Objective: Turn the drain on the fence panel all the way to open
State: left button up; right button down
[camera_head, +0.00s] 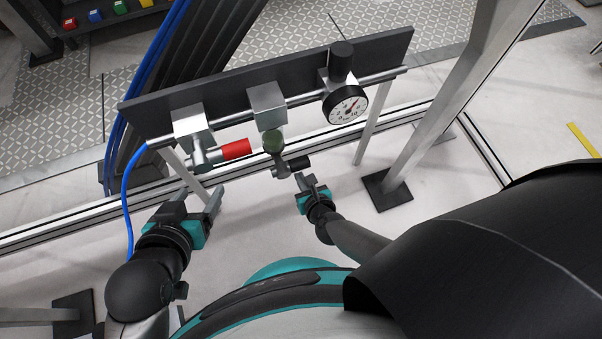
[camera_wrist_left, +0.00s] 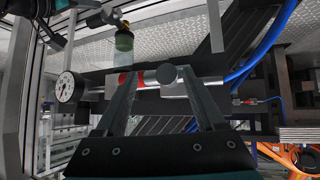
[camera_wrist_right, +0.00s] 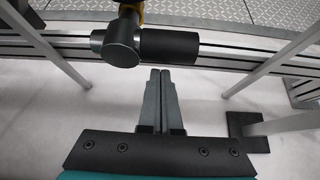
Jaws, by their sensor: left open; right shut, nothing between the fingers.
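The drain (camera_head: 281,171) hangs under the green filter bowl (camera_head: 274,142) on the fence panel (camera_head: 225,88). Its black handle (camera_head: 298,163) points right and looks level; it also shows in the right wrist view (camera_wrist_right: 168,47), beside the round metal drain body (camera_wrist_right: 120,46). My right gripper (camera_head: 306,179) is shut and empty just below the handle, apart from it. Its fingertips show below the handle in the right wrist view (camera_wrist_right: 161,72). My left gripper (camera_head: 202,192) is open and empty, below the red-handled valve. The left wrist view shows the green bowl (camera_wrist_left: 124,41) beyond its fingers.
A valve with a red handle (camera_head: 235,149) sits left of the filter. A round gauge (camera_head: 346,105) sits right, below a black knob (camera_head: 341,60). A blue hose (camera_head: 126,195) hangs at the left. Metal posts (camera_head: 440,105) and a floor rail (camera_head: 250,161) stand nearby.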

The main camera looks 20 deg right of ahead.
pick_arm(q)
jog(key=shift+s+a+g+y+p, duration=0.35)
jog(key=shift+s+a+g, duration=0.25)
jog(key=shift+a+g, duration=0.25)
pick_arm(e)
jog(key=shift+w+r, duration=0.15)
jog(key=shift+r, duration=0.35)
pick_arm(q)
jog(key=shift+a, duration=0.1)
